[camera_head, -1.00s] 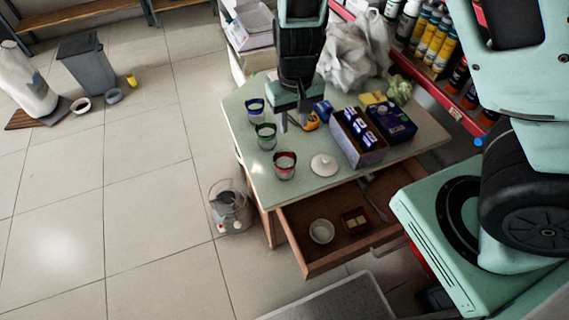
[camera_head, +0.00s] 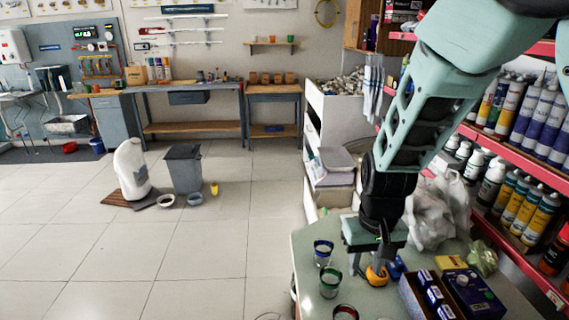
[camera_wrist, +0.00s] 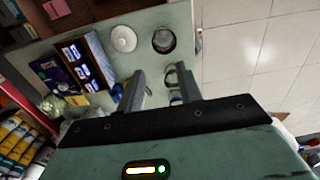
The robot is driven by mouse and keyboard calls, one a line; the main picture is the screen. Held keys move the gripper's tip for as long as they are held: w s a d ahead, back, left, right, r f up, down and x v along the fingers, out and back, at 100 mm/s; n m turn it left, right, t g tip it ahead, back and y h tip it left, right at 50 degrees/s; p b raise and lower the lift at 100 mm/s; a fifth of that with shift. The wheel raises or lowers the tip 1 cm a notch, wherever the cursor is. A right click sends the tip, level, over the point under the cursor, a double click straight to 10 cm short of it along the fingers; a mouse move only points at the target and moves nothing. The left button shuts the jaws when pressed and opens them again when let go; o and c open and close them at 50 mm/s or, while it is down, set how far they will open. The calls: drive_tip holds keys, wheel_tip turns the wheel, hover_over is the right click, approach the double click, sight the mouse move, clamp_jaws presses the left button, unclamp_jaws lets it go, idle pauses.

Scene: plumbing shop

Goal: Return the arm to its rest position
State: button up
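My arm comes down from the upper right in the head view. My gripper (camera_head: 367,266) points down over the green table (camera_head: 306,250). In the wrist view its two fingers are spread apart with nothing held between them (camera_wrist: 160,72). A blue-banded cup (camera_head: 323,254) and a green-banded cup (camera_head: 330,282) stand left of it. A red-banded cup (camera_head: 345,313) is cut off at the bottom edge. An orange tape measure (camera_head: 377,276) lies close by the fingers; I cannot tell whether they touch.
A box of blue-and-white packs (camera_head: 428,298) and a dark blue box (camera_head: 470,292) stand right of the gripper. A crumpled plastic bag (camera_head: 437,212) is behind. Red shelves with bottles (camera_head: 520,200) line the right. A white lid (camera_wrist: 123,39) lies on the table. Open floor (camera_head: 200,260) is at left.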

drive_tip(key=s+a+r+n, duration=0.2)
drive_tip(key=s+r, duration=0.3)
drive_tip(key=s, duration=0.4)
drive_tip(key=s+a+r+n, duration=0.3)
drive_tip(key=s+r+n, duration=0.2)
drive_tip(key=s, duration=0.5)
drive_tip(key=shift+a+r+n, duration=0.15)
drive_tip(key=shift+a+n, duration=0.15)
